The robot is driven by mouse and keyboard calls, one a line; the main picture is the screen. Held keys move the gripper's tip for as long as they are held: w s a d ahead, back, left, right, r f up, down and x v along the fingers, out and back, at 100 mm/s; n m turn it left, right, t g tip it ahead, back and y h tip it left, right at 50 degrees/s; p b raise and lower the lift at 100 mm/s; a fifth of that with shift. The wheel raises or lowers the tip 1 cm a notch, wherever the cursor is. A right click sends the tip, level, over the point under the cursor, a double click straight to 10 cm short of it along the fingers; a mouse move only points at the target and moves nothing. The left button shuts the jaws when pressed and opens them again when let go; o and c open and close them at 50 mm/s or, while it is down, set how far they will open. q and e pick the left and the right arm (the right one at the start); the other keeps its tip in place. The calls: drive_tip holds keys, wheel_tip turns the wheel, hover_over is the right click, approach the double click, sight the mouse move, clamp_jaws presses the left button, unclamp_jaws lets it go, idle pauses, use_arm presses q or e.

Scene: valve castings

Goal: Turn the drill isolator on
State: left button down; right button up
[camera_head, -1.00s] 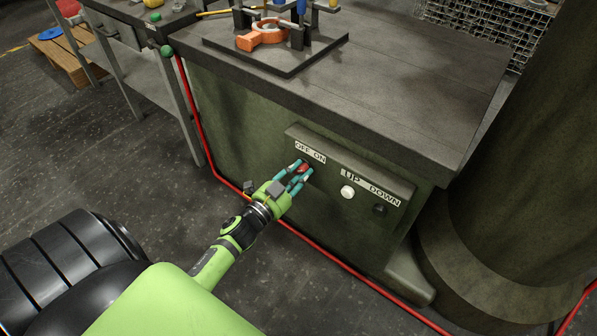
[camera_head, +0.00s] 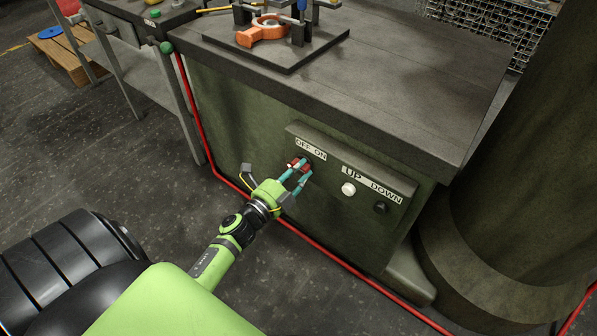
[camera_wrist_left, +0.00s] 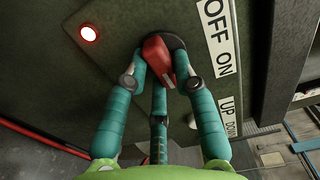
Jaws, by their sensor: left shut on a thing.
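The drill isolator is a red knob (camera_head: 304,162) on a dark round base, under the OFF ON label (camera_head: 311,149) on the green cabinet front. In the left wrist view the red knob (camera_wrist_left: 157,58) sits between my fingers. My left gripper (camera_head: 299,174) is shut on the knob, with teal fingers around it; it also shows in the left wrist view (camera_wrist_left: 160,80). The fingers partly cover the knob, and I cannot tell for certain which word it points to. A small red lamp (camera_wrist_left: 90,33) beside the knob glows. My right gripper is out of view.
A white button (camera_head: 348,189) and a black button (camera_head: 380,207) sit right of the knob under the UP DOWN label. The worktop (camera_head: 420,80) overhangs the panel. A thick green column (camera_head: 520,150) stands at right. A red cable (camera_head: 196,120) runs along the cabinet.

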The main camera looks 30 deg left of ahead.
use_arm(q)
drive_tip(key=shift+m, duration=0.3)
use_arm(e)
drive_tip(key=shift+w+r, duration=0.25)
use_arm(q)
drive_tip(key=c, duration=1)
unclamp_jaws()
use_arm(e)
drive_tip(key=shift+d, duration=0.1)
use_arm(q)
drive_tip(key=s, duration=0.8)
drive_tip(key=s+a, duration=0.1)
drive_tip(key=s, duration=0.3)
